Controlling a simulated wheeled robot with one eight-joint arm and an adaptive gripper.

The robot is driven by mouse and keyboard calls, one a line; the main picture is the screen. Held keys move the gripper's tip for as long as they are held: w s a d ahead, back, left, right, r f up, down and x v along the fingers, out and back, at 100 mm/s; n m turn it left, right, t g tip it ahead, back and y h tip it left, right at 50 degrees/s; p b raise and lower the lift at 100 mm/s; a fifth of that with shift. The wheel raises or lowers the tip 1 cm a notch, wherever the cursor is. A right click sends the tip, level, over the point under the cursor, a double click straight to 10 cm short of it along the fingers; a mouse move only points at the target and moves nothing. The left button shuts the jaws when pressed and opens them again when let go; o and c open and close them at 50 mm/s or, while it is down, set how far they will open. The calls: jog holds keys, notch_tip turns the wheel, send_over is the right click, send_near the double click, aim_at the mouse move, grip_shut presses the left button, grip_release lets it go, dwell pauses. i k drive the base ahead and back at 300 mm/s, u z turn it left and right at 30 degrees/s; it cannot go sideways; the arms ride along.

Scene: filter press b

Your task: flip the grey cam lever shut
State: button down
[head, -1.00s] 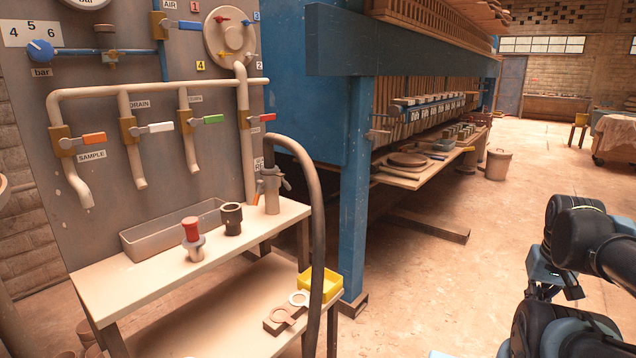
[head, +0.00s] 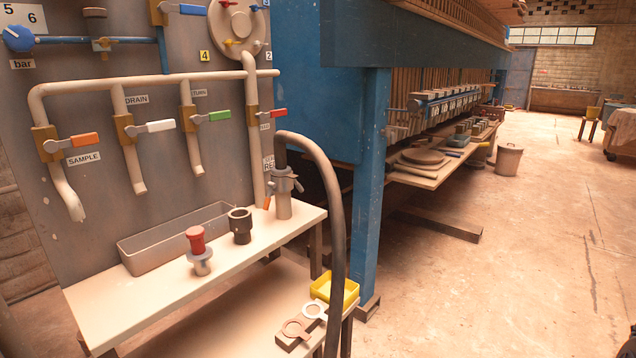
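A grey coupling (head: 284,206) stands upright at the back right end of the bench, below the panel. A dark hose (head: 336,220) runs from its top and arcs down to the right. A small grey cam lever (head: 298,184) sticks out from the coupling's right side, apart from its body. A small orange-brown lever (head: 267,202) hangs at the left side. The levers are too small to tell their exact position. My gripper is not in view.
The bench (head: 180,290) also holds a grey tray (head: 150,256), a red-topped fitting (head: 198,250) and a dark cup-like fitting (head: 240,226). A yellow bin (head: 340,292) sits lower right. The blue press post (head: 371,190) stands just right of the hose. Floor is open at right.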

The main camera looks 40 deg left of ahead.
aim_at(298, 185)
jog(key=k, duration=1.2)
jog(key=u, duration=0.85)
jog(key=i, duration=1)
jog(key=z, duration=0.05)
